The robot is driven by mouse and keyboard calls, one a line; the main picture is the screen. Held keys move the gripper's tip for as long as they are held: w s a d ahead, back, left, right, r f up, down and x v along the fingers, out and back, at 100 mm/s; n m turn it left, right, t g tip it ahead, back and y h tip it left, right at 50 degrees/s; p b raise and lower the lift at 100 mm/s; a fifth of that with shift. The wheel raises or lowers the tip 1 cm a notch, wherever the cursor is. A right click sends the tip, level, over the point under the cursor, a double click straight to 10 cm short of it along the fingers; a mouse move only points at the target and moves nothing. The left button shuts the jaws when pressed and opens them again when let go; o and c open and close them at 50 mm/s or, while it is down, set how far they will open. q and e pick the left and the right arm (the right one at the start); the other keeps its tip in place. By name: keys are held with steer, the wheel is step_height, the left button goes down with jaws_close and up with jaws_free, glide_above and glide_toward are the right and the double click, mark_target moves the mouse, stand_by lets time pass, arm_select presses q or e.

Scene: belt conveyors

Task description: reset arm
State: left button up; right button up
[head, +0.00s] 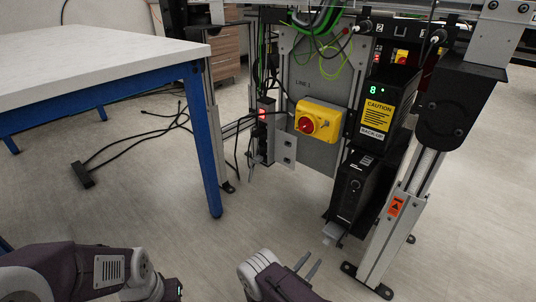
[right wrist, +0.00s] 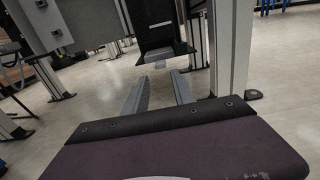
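My right gripper (head: 308,266) shows at the bottom middle of the head view, with two grey fingers pointing up and to the right. In the right wrist view, its fingers (right wrist: 158,92) stand apart with only floor seen between them, so it is open and empty. It is in front of the conveyor's control equipment and touches nothing that I can see. My left arm (head: 75,272) comes in at the lower left of the head view and ends at the bottom edge. Its gripper fingers are not visible.
A white table (head: 90,55) with blue legs stands at the left. A panel with a yellow-and-red switch (head: 318,121), black boxes (head: 385,110) and a metal conveyor leg (head: 395,220) stand ahead and right. Black cables (head: 150,130) lie on the floor. The floor between is clear.

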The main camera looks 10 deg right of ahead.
steer(key=w+d+r+m+g+h+p, duration=0.1)
steer(key=w+r+m+p, duration=0.15)
steer(key=r, duration=0.55)
steer(key=w+d+r+m+g+h+p, duration=0.1)
steer(key=w+r+m+p, duration=0.15)
steer(key=r, duration=0.45)
steer(key=s+d+r+m+g+h+p, duration=0.1)
steer(key=d+r+m+g+p, duration=0.2)
steer(key=r, duration=0.4)
steer(key=s+d+r+m+g+p, duration=0.1)
steer(key=d+r+m+g+p, duration=0.1)
steer(key=r, duration=0.6)
steer(key=s+d+r+m+g+y+p, duration=0.35)
steer(key=s+r+m+g, duration=0.25)
steer(key=s+r, duration=0.25)
steer(key=s+a+m+g+y+p, duration=0.1)
steer(key=s+a+m+y+p, duration=0.5)
steer(key=s, duration=0.5)
steer(key=a+f+m+t+y+b, duration=0.2)
steer(key=a+f+m+t+y, duration=0.15)
steer(key=a+y, duration=0.65)
step_height(320, 180, up, 39)
steer(key=w+a+h+p, duration=0.1)
steer(key=h+p, duration=0.1)
steer(key=p, duration=3.6)
steer(key=shift+a, duration=0.35)
